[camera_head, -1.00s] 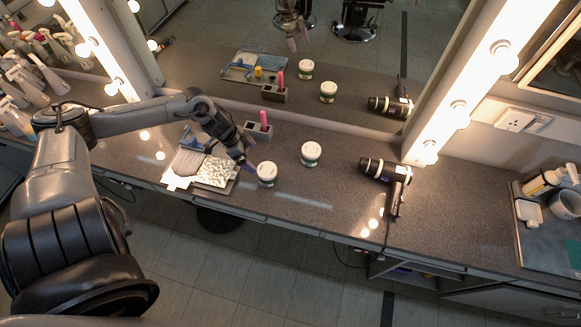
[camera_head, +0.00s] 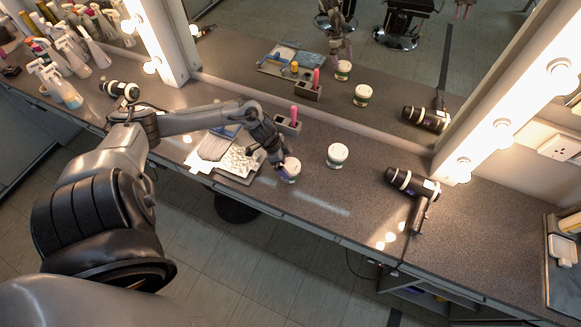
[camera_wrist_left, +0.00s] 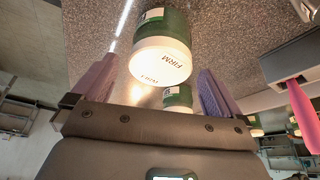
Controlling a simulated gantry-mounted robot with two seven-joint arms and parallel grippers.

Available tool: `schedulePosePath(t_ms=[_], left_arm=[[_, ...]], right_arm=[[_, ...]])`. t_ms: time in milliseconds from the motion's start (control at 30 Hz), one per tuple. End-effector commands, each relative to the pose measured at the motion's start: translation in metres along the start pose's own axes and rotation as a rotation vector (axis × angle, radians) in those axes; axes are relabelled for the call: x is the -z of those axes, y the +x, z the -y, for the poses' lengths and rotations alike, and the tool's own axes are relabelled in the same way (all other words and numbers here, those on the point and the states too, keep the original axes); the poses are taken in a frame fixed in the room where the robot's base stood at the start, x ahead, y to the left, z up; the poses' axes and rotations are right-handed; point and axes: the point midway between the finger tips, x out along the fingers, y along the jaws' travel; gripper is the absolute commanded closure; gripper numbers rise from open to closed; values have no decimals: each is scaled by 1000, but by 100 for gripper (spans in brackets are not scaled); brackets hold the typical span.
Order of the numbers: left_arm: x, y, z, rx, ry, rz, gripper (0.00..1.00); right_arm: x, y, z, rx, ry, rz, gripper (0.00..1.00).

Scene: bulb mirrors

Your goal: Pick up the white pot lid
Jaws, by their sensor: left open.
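A small green-and-white pot with a white lid (camera_head: 291,167) stands on the dark speckled counter, partly hidden by my gripper. In the left wrist view its lid (camera_wrist_left: 160,63), with FIRM printed on it, shows large between the finger lines. My left gripper (camera_head: 279,163) is at this pot's left side, close to the lid. In the left wrist view the left gripper (camera_wrist_left: 157,82) has its two purple fingers spread apart with nothing clamped. A second pot with a white lid (camera_head: 337,155) stands upright to the right. My right gripper is not in view.
A tray with pale pieces (camera_head: 235,165) lies left of the gripper. A grey holder with a pink-handled tool (camera_head: 289,122) stands behind it. A hair dryer (camera_head: 413,190) lies to the right. The mirror behind repeats these things. Counter between second pot and dryer is clear.

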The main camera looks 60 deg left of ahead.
Motion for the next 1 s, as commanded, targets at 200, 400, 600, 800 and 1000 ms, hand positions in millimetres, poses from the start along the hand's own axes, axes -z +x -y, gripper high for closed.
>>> schedulePosePath(t_ms=[200,400,600,800,1000], left_arm=[[0,16,0,0,0,-1,0],[0,17,0,0,1,0,0],[0,16,0,1,1,0,26],[0,17,0,1,1,1,49],[-1,17,0,0,0,1,49]], right_arm=[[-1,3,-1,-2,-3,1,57],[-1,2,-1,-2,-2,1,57],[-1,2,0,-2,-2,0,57],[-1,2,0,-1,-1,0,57],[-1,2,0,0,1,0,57]])
